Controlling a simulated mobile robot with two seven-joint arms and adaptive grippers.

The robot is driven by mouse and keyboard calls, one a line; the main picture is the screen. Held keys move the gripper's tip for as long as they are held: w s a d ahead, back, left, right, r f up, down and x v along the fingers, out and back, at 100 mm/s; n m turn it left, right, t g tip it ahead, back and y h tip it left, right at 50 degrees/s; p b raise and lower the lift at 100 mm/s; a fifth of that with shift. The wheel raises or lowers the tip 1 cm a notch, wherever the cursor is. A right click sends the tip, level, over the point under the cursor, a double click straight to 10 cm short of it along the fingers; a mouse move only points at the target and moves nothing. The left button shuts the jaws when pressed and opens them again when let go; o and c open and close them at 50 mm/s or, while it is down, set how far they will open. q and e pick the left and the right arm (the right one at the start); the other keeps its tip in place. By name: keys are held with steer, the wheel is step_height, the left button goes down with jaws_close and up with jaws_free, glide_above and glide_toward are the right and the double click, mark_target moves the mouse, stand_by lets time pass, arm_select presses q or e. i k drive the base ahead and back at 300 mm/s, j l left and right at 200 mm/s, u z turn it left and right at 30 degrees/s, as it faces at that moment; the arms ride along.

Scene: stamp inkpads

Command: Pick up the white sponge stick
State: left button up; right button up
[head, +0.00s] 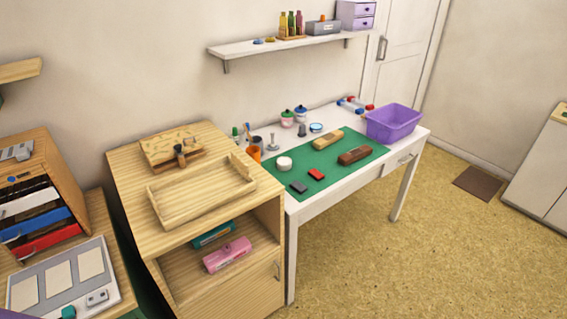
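I cannot clearly make out the white sponge stick. A small pale upright stick (272,142) on the white desk (345,192), just right of the orange cup (254,153), may be it, but it is too small to tell. A round white piece (284,163) lies on the green mat (325,165) near its left end.
A purple bin (393,123) stands at the desk's right end. Two blocks, a light wooden one (328,139) and a brown one (355,155), lie on the mat. A wooden cabinet (180,235) with an empty tray (200,190) stands left. The floor right of the desk is open.

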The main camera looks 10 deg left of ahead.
mark_target(272, 144)
steer(key=u, duration=0.5)
steer(key=i+l+u, duration=0.15)
steer(key=l+u, duration=0.15)
steer(key=i+l+u, duration=0.15)
steer(key=l+u, duration=0.15)
steer(key=i+l+u, duration=0.1)
steer(key=l+u, duration=0.15)
steer(key=i+l+u, duration=0.15)
steer(key=l, duration=0.45)
steer(key=l+u, duration=0.15)
steer(key=l, duration=0.8)
steer(key=i+l, duration=0.15)
steer(key=l, duration=0.6)
steer(key=i+u, duration=0.05)
steer(key=i, duration=0.05)
